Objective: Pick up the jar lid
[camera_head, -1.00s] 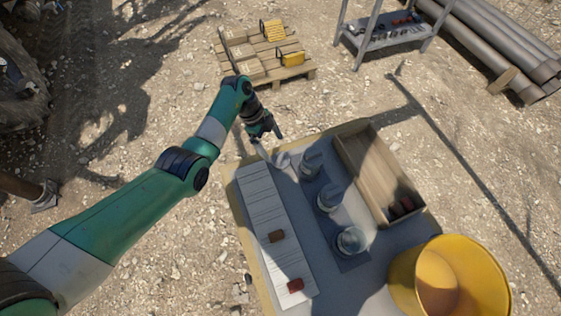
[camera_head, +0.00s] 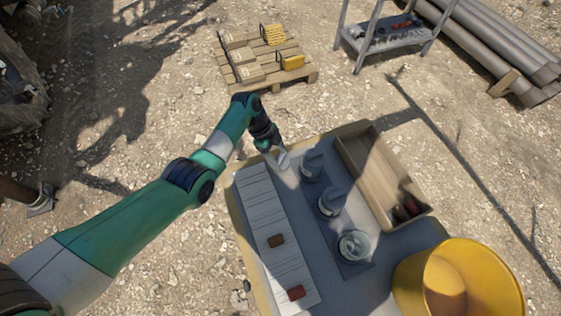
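The table (camera_head: 400,262) carries a row of several small clear jars. One jar (camera_head: 354,245) stands at the near end, another jar (camera_head: 331,201) in the middle and another jar (camera_head: 312,165) behind it. A small pale object (camera_head: 284,159) lies beyond them at the table's far left; I cannot tell for sure whether it is the jar lid. My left gripper (camera_head: 271,149) points down just behind and left of this pale object. Its fingers are small and partly dark, and I cannot tell their opening or any contact. My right gripper is out of view.
A wooden box (camera_head: 362,150) stands right of the jars, and a yellow bucket (camera_head: 410,280) at the near right. A pale slatted strip (camera_head: 262,215) with two brown-red pieces lies on the left. A pallet (camera_head: 235,72) and a metal stand (camera_head: 385,42) are on the ground behind.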

